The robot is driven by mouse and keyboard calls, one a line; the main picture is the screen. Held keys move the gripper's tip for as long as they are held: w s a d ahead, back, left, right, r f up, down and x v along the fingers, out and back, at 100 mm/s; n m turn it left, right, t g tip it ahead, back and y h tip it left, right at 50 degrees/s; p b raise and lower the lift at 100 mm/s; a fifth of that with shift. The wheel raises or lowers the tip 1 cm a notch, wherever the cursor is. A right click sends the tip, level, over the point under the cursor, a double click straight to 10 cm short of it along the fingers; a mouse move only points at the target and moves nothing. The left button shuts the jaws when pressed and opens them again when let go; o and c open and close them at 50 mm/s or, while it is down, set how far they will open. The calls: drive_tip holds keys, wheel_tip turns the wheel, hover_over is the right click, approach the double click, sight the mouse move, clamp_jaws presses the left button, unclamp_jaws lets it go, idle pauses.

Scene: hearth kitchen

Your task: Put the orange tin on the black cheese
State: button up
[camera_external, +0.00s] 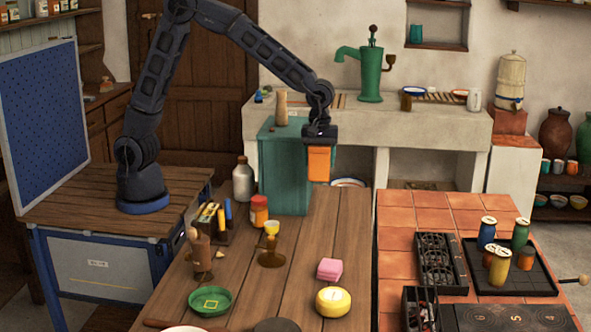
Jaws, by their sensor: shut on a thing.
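My gripper (319,143) is shut on the orange tin (318,165), a boxy orange thing. It holds the tin in the air above the far end of the wooden table, in front of the teal cabinet. A dark round thing (278,325), which looks like the black cheese, lies at the bottom edge of the picture and is partly cut off. It is well below the tin and nearer the camera. Nothing shows on its visible top.
A yellow cheese (333,302) and a pink block (330,269) sit near the dark round thing. A green dish (210,300), a yellow goblet (271,233) and a jar (259,211) stand farther left. The table's middle right is mostly clear.

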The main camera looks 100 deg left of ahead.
drive_tip(key=shift+r, duration=0.35)
drive_tip(key=w+d+r+m, duration=0.1)
drive_tip(key=w+d, duration=0.1)
drive_tip(key=d, duration=0.6)
drive_tip(key=w+d+r+m, duration=0.1)
drive_tip(key=w+d+m, duration=0.15)
drive_tip(key=d, duration=0.45)
wheel_tip(320, 180, up, 3)
drive_tip(key=m, duration=0.6)
hover_over(277, 331)
wheel_tip(277, 331, down, 20)
drive_tip(key=shift+r, duration=0.1)
drive_tip(key=o, duration=1.2)
